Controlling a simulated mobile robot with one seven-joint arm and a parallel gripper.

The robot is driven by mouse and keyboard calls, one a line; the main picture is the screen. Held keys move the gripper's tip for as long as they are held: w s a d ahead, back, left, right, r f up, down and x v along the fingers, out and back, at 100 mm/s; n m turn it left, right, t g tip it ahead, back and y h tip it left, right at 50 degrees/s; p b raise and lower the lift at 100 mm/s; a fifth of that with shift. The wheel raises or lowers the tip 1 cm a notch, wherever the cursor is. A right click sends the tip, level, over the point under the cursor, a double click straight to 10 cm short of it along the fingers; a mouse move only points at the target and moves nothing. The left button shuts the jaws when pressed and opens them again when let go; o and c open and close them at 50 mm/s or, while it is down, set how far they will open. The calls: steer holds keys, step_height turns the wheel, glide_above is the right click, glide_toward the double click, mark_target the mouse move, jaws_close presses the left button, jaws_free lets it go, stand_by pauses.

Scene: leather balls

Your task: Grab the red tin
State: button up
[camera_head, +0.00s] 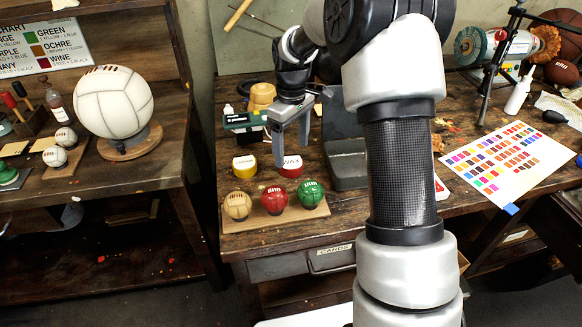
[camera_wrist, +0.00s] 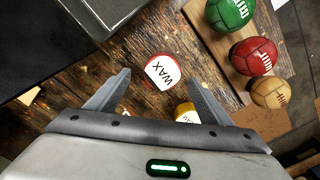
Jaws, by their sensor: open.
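The red tin (camera_head: 291,166) stands on the wooden workbench, its white lid reading WAX. In the wrist view the red tin (camera_wrist: 162,71) lies ahead of the fingertips, roughly between their lines. My gripper (camera_head: 290,150) is open and empty above the bench by the tin; in the wrist view its fingers (camera_wrist: 160,78) are spread wide. In the head view the gripper's finger overlaps the area just behind the tin. A yellow tin (camera_head: 244,166) stands to the left of the red one; in the wrist view the yellow tin (camera_wrist: 187,112) shows partly behind the gripper.
Tan (camera_head: 237,205), red (camera_head: 274,199) and green (camera_head: 311,193) balls sit on a board in front of the tins. A grey metal tray (camera_head: 345,172) stands close to the right of the red tin. A colour chart (camera_head: 508,160) lies farther right.

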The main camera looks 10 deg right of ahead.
mark_target(291, 161)
steer(key=f, duration=0.4)
steer(key=shift+s+a, duration=0.15)
steer(key=shift+s, duration=0.05)
steer(key=shift+r, duration=0.1)
steer(key=c, duration=1.2)
